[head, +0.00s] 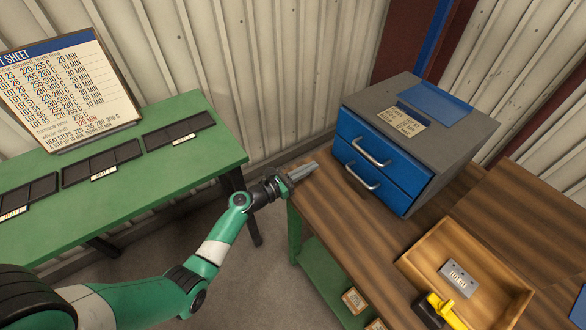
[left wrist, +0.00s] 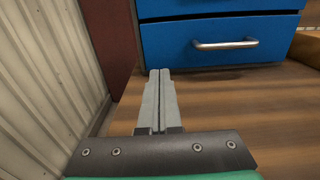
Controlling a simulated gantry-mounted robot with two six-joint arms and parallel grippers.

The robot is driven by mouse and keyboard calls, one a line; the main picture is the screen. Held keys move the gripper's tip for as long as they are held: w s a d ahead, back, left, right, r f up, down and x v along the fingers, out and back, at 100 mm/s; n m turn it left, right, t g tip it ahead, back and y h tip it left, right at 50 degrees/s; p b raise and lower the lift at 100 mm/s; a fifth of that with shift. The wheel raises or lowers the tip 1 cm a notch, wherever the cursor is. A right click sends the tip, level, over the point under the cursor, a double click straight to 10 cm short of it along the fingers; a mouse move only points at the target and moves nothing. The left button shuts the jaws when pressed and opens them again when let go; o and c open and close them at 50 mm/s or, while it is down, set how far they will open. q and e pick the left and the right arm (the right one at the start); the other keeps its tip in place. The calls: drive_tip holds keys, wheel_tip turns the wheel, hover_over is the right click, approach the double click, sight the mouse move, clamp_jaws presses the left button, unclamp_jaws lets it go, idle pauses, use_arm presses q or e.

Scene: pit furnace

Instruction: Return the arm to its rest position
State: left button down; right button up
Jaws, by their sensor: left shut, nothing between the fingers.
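My left arm (head: 219,240) reaches from the lower left of the head view toward the wooden table's left edge. My left gripper (head: 311,167) is shut and empty, over the corner of the wooden table (head: 320,200). In the left wrist view its two grey fingers (left wrist: 157,100) lie together, pointing at the blue drawer cabinet (left wrist: 210,40). The fingers appear apart from the cabinet. My right gripper is not in view.
The cabinet (head: 433,136) has two closed drawers with silver handles. A wooden tray (head: 490,245) holds a grey labelled block (head: 459,278); a yellow-and-black object (head: 442,310) is at its front edge. A green table (head: 110,192) with black trays and a sheet board (head: 66,93) stands left.

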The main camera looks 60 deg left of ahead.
use_arm(q)
drive_tip(key=s, duration=0.3)
drive_tip(key=s+p, duration=0.1)
drive_tip(key=s, duration=0.1)
drive_tip(key=shift+d+r, duration=0.1)
drive_tip(key=shift+d, duration=0.15)
drive_tip(key=shift+w, duration=0.1)
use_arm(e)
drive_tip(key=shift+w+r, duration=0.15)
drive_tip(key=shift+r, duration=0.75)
